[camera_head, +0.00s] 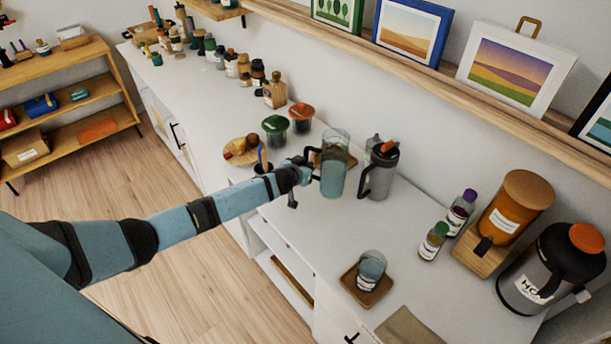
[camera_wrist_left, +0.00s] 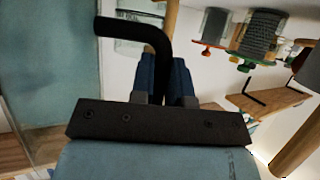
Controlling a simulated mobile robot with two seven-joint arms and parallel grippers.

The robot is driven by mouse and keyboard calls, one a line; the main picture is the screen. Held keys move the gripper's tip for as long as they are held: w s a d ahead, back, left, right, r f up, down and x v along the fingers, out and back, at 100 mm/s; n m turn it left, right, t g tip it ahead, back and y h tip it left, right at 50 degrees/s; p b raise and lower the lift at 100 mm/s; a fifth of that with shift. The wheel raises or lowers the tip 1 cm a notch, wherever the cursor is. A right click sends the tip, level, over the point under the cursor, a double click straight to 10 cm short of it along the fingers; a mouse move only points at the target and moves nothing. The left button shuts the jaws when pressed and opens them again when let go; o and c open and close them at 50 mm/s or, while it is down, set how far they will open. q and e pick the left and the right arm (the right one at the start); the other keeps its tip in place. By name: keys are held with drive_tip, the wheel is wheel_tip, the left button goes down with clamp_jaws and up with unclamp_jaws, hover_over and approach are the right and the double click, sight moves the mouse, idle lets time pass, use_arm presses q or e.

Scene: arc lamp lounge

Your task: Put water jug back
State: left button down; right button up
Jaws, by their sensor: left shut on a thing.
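The water jug (camera_head: 334,172) is clear, with blue-grey water inside and a dark handle. It is upright over the white counter, with part of a wooden coaster (camera_head: 351,160) showing behind it. I cannot tell whether its base touches a surface. My left gripper (camera_head: 307,168) comes in from the left and is shut on the jug's handle. In the left wrist view the dark handle (camera_wrist_left: 150,40) runs between the fingers (camera_wrist_left: 166,85), and the blue jug side (camera_wrist_left: 45,65) fills the left. My right gripper is not in view.
A grey lidded pitcher (camera_head: 379,172) stands close to the jug's right. Green (camera_head: 275,130) and red-lidded (camera_head: 301,118) jars and a round board (camera_head: 241,151) are to the left. A glass (camera_head: 371,266) on a wooden coaster is in front. The counter (camera_head: 315,232) is bare between.

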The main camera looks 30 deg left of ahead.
use_arm(q)
drive_tip(key=shift+w+f+b, duration=0.1)
drive_tip(key=shift+f+b, duration=0.25)
drive_tip(key=shift+f, duration=1.45)
drive_tip(key=shift+f, duration=0.2)
drive_tip(key=c, duration=1.1)
unclamp_jaws()
